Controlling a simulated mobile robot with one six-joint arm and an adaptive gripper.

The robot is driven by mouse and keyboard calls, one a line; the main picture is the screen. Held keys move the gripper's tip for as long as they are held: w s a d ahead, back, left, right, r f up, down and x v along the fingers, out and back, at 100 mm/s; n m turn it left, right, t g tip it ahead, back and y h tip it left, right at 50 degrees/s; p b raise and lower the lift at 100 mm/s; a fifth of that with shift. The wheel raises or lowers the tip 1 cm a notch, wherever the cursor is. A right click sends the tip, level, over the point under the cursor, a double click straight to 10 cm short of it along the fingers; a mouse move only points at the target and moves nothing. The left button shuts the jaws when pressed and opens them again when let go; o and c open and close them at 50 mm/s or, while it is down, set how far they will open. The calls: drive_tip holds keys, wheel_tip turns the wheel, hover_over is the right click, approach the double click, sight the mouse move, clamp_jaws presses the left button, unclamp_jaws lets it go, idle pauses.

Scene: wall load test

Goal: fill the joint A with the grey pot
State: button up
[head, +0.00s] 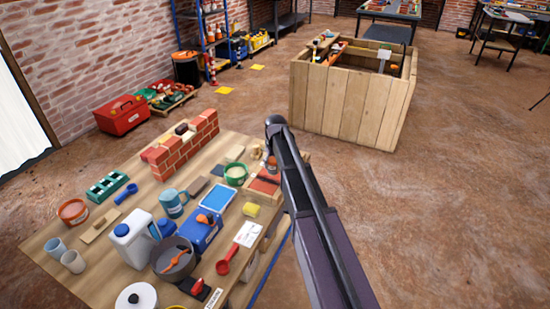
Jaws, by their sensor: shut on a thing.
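A small red brick wall (183,147) stands at the back of the wooden table. Its top course has a pale gap, with a dark brown piece (181,128) on top there. No label reading A is legible, so I cannot tell which joint is A. My dark arm reaches in from the lower right to the table's right edge. My gripper and anything in it are hidden.
A white jug (131,241), a blue mug (173,204), a blue box (201,232) and a green tub (235,174) crowd the wooden table (50,232). A wooden crate (345,105) stands behind to the right. The floor at right is open.

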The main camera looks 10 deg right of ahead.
sight(274, 172)
drive_tip(key=shift+s+d+r+p, duration=0.1)
drive_tip(key=shift+d+r+p, duration=0.05)
drive_tip(key=shift+r+p, duration=0.75)
drive_tip(key=shift+r, duration=0.1)
drive_tip(key=shift+f+b, duration=3.05)
drive_tip(key=shift+b, duration=0.1)
drive_tip(key=shift+s+f+b, duration=0.1)
drive_tip(key=shift+f+b, duration=0.4)
drive_tip(key=shift+b, duration=0.05)
idle(0.6)
drive_tip(key=shift+r, duration=0.15)
drive_tip(key=shift+r+p, duration=3.35)
drive_tip(key=shift+p, duration=0.2)
